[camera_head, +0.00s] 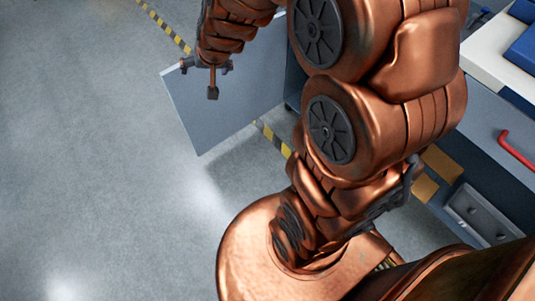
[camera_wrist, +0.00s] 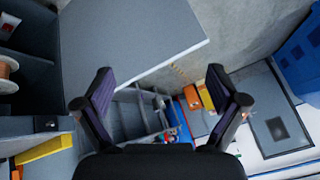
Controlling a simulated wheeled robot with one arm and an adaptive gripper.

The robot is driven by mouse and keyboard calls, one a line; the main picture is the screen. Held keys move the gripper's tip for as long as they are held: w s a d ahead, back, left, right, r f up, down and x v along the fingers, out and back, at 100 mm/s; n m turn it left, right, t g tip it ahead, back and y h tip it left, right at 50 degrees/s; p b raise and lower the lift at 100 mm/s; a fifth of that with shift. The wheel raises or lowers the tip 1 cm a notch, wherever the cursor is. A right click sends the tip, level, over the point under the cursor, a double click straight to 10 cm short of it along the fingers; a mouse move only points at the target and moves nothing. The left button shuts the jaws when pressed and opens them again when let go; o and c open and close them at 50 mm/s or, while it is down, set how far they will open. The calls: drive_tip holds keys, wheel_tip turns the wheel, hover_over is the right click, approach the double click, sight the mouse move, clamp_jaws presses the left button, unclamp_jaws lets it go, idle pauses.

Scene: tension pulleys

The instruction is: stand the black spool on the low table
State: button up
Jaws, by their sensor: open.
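My gripper (camera_head: 208,68) hangs at the end of my copper arm in the head view. In the wrist view my gripper (camera_wrist: 160,72) has its two dark fingers spread wide, with nothing between them. A flat grey panel (camera_head: 225,110) lies below and around it in the head view, and shows at the upper left in the wrist view (camera_wrist: 130,40). I cannot tell whether it is the low table's top or a door. I cannot make out a black spool in either view. A copper-coloured spool (camera_wrist: 6,72) sits on a dark shelf at the wrist view's left edge.
A grey unit with a red handle (camera_head: 517,150) stands at the right, with brown boxes (camera_head: 442,164) and a grey bin (camera_head: 480,215) low in it. A blue item (camera_head: 522,45) is on top. Yellow-black tape (camera_head: 270,137) marks the floor. The left floor is clear.

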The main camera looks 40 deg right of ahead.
drive_tip(key=s+a+n+g, duration=0.1)
drive_tip(key=s+a+g, duration=0.1)
drive_tip(key=s, duration=0.6)
drive_tip(key=s+a+n+g+y, duration=0.1)
drive_tip(key=s+a, duration=0.3)
drive_tip(key=s, duration=0.4)
drive_tip(key=shift+s+r+n+g, duration=0.25)
drive_tip(key=shift+n+g, duration=0.55)
drive_tip(key=shift+g, duration=0.1)
drive_tip(key=s+d+g, duration=0.1)
drive_tip(key=s, duration=0.4)
drive_tip(key=s+r+n+g+h, duration=0.1)
drive_tip(key=s+g, duration=0.1)
drive_tip(key=s, duration=0.3)
drive_tip(key=s+d+r+g, duration=0.1)
drive_tip(key=s, duration=0.4)
drive_tip(key=shift+s+d+n+g, duration=0.3)
drive_tip(key=shift+s, duration=0.1)
